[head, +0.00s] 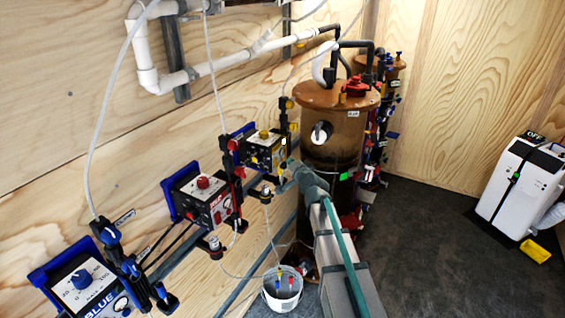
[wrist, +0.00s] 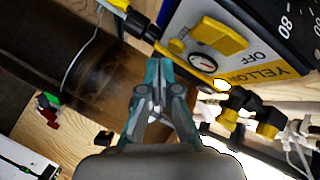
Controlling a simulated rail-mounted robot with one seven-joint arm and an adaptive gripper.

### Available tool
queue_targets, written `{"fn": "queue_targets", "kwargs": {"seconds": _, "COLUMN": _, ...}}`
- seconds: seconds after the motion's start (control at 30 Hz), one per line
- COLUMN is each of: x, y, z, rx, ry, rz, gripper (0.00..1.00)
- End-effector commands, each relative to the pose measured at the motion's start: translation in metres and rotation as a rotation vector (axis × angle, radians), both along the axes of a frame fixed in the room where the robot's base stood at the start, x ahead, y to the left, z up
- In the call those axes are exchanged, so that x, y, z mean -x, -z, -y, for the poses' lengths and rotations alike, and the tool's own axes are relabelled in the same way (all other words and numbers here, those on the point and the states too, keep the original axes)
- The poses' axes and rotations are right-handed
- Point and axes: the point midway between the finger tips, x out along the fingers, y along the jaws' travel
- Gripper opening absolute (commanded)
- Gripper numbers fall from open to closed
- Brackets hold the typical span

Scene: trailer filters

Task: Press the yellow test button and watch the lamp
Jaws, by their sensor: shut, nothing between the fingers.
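The yellow-labelled control box (head: 265,152) is on the wood wall left of the brown tank in the head view. In the wrist view the box (wrist: 238,72) shows tilted, with a yellow knob (wrist: 220,35), a small round gauge (wrist: 202,63) and a small round fitting (wrist: 177,46). A bright pale-yellow spot (wrist: 222,85) shows at its lower edge; I cannot tell whether it is the button or a lit lamp. My gripper (wrist: 156,88) is shut and empty, its tips beside the box's left corner. Contact is not clear. In the head view my gripper (head: 292,166) is right of the box.
The brown tank (head: 335,140) stands close behind my gripper. A red-labelled box (head: 203,199) and a blue-labelled box (head: 88,288) are to the left. A white bucket (head: 283,296) is below. A white machine (head: 520,186) stands right, with clear dark floor (head: 430,240) between.

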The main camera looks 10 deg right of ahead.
Motion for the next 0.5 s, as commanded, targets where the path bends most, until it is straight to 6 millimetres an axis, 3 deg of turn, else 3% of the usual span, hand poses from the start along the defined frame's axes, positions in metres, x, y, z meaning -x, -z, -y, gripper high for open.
{"fn": "queue_targets", "kwargs": {"seconds": 0.27, "x": 0.002, "y": 0.001, "z": 0.002, "rx": 0.0, "ry": 0.001, "rz": 0.001, "gripper": 0.0}}
{"fn": "queue_targets", "kwargs": {"seconds": 0.5, "x": 0.013, "y": 0.004, "z": 0.017, "rx": 0.0, "ry": 0.002, "rz": 0.0, "gripper": 0.0}}
